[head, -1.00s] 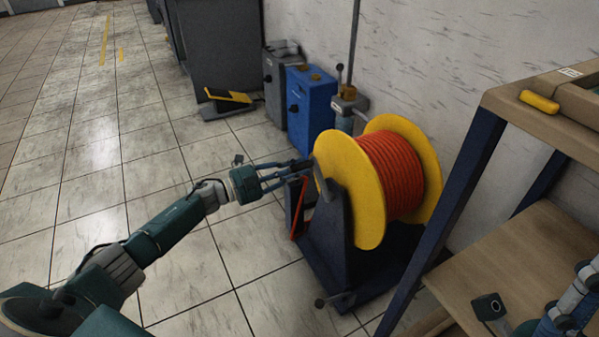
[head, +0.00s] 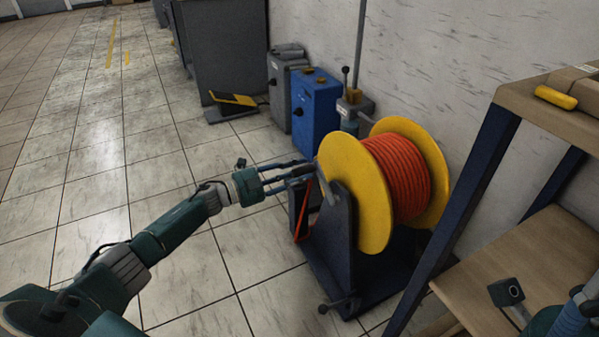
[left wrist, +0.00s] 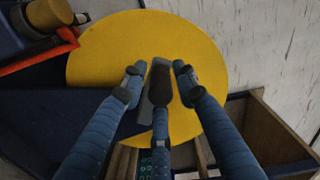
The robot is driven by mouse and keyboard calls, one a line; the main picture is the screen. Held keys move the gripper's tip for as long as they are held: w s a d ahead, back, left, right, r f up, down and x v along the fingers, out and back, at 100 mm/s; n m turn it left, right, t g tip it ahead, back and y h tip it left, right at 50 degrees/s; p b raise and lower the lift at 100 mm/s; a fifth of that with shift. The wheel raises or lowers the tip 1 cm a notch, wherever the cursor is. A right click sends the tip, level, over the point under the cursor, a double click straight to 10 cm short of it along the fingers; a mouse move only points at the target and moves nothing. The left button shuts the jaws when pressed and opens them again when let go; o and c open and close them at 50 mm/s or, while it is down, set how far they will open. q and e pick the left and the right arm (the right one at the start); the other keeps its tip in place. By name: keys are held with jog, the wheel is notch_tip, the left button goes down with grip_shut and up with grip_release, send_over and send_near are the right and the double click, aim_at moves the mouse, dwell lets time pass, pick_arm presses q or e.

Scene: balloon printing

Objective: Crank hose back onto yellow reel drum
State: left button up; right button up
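The yellow reel drum (head: 359,195) stands on a dark blue stand and carries a wound orange-red hose (head: 398,175). It also fills the middle of the left wrist view (left wrist: 205,65). A grey crank arm (head: 327,186) is on the drum's near face. My left gripper (head: 305,170) reaches the crank's dark handle. In the left wrist view its three fingers (left wrist: 157,82) surround the handle, with narrow gaps beside the two outer fingertips. My right gripper (head: 583,302) is cut off at the lower right edge, and its fingertips are out of view.
A wooden workbench (head: 545,105) with a blue leg stands right of the reel, with a yellow item on top. Blue (head: 313,98) and grey (head: 285,90) cabinets stand behind, by the wall. A red strip hangs beside the stand. The tiled floor at left is clear.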

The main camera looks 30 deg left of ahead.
pick_arm(q)
jog(key=shift+o, duration=0.3)
jog(key=shift+s, duration=0.1)
jog(key=shift+s+a+f, duration=0.1)
jog(key=shift+s+a, duration=0.05)
jog(key=shift+s, duration=0.1)
jog(key=v, duration=1.1)
jog(key=shift+a, duration=0.2)
